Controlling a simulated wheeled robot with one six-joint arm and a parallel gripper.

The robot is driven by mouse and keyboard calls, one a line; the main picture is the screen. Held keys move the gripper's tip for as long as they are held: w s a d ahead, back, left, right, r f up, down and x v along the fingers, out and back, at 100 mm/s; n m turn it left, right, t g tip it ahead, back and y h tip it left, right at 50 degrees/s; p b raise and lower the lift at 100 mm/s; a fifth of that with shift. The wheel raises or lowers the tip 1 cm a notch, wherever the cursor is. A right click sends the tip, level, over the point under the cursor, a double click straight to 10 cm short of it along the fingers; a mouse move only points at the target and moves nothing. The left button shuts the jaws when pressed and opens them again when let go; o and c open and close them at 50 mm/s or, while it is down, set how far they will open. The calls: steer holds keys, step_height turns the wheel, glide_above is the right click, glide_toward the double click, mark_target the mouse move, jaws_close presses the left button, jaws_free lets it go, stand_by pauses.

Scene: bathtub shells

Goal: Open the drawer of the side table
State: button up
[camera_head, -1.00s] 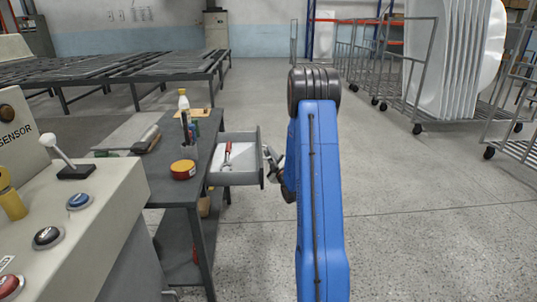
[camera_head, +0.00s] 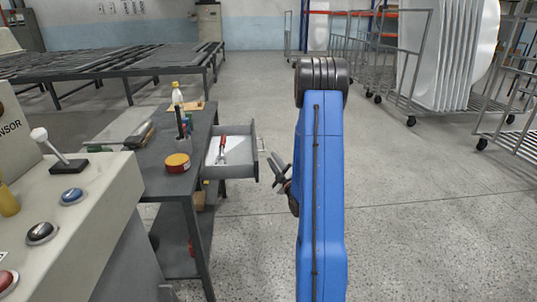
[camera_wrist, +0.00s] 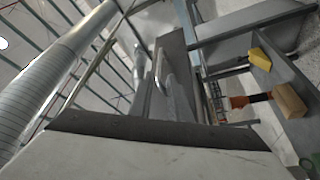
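The side table (camera_head: 152,176) is dark grey and stands left of my arm. Its grey drawer (camera_head: 246,168) is pulled out to the right, and a red-handled tool (camera_head: 222,146) lies inside. The drawer's handle (camera_head: 262,145) is on its right-hand front. My gripper (camera_head: 276,165) is just right of and slightly below the handle, with a small gap between them. Its fingers look spread and hold nothing visible. In the wrist view a slim metal bar (camera_wrist: 158,66), which looks like the handle, shows near the middle; the fingers are hard to make out there.
A control console (camera_head: 75,215) is at the left. Wire carts (camera_head: 415,75) with white shells are at the back right. The floor right of the drawer is clear.

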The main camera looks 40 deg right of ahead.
steer(key=v, duration=0.6)
steer(key=shift+s, duration=0.25)
steer(key=shift+a+f, duration=0.1)
